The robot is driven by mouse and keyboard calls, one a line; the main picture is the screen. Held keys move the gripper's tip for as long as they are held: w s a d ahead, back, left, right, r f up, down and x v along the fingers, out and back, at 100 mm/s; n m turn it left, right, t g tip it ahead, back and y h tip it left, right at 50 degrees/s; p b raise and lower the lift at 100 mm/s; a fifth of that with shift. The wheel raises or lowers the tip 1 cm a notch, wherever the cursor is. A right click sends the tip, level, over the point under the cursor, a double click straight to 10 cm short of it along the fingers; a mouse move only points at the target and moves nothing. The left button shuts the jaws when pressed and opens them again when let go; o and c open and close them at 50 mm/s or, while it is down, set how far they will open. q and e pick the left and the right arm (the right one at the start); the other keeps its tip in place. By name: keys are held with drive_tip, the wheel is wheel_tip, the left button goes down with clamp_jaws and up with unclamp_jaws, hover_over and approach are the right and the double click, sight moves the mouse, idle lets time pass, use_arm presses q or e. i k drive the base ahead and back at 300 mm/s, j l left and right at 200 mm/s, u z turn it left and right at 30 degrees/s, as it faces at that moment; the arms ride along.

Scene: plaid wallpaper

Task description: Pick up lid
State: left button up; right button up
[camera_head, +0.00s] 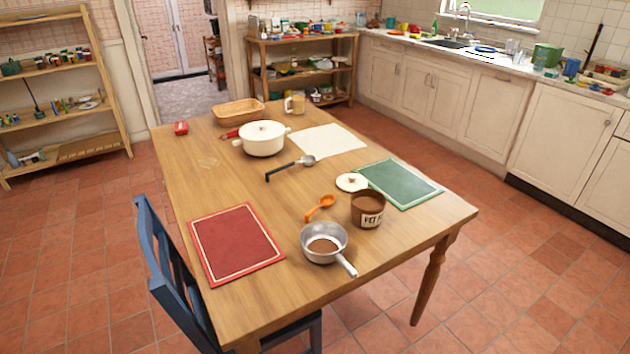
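A small round cream lid (352,182) with a dark knob lies on the wooden table, at the left edge of the green placemat (398,183). A brown canister (367,209) with lettering on its side stands just in front of the lid, and its top looks open. Neither of my grippers shows in the head view.
A metal saucepan (324,243), an orange spoon (320,207) and a black-handled ladle (290,167) lie near the lid. A red placemat (236,244) is at the left and a white sheet (328,140) behind. A blue chair (172,262) stands against the table's left side.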

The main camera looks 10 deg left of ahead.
sight(349, 182)
drive_tip(key=i+l+u, duration=0.45)
drive_tip(key=l+u, duration=0.15)
drive_tip(key=i+l+u, duration=0.25)
drive_tip(key=l, duration=0.25)
drive_tip(key=k, duration=0.05)
